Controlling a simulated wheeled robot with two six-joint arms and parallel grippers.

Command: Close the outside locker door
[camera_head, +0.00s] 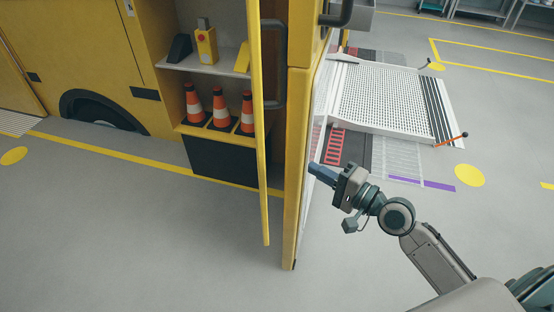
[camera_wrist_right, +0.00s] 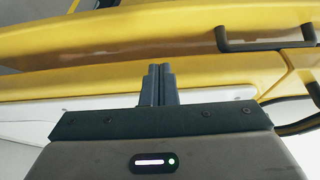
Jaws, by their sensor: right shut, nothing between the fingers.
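The outside locker door (camera_head: 258,120) is yellow and stands open, seen nearly edge-on in the head view. Its dark bar handle (camera_head: 279,65) is on the right-hand face. The open locker (camera_head: 210,72) shows left of the door. My right gripper (camera_head: 318,171) is shut and empty, to the right of the yellow rear corner panel (camera_head: 296,170), which stands between it and the door. In the right wrist view the shut fingers (camera_wrist_right: 158,72) point towards yellow panels, with a dark handle (camera_wrist_right: 265,45) beyond. Whether the fingertips touch the panel I cannot tell. My left gripper is not in view.
Orange cones (camera_head: 219,105) and a yellow device (camera_head: 206,45) stand on the locker's shelves. A perforated ramp (camera_head: 385,95) extends at the vehicle's rear, behind my right gripper. The grey floor (camera_head: 150,230) left of the door is clear.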

